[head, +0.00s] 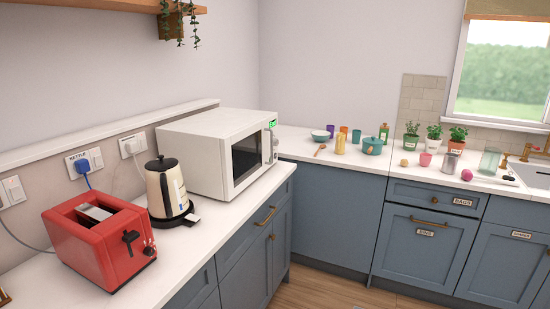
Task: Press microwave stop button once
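A white microwave (222,148) stands on the left counter, in the corner beyond the kettle. Its dark door window (247,156) faces right and the door looks shut. A narrow control panel (271,145) with a lit green display (273,124) is at the door's far edge. The panel is seen at a steep angle, and its buttons are too small to tell apart, so I cannot pick out the stop button. My gripper is not in view.
A cream kettle (166,190) and a red toaster (98,240) stand on the left counter (190,240), nearer than the microwave. Cups, a teal pot (372,146) and potted plants (434,139) stand on the back counter. The wooden floor (325,291) before the cabinets is clear.

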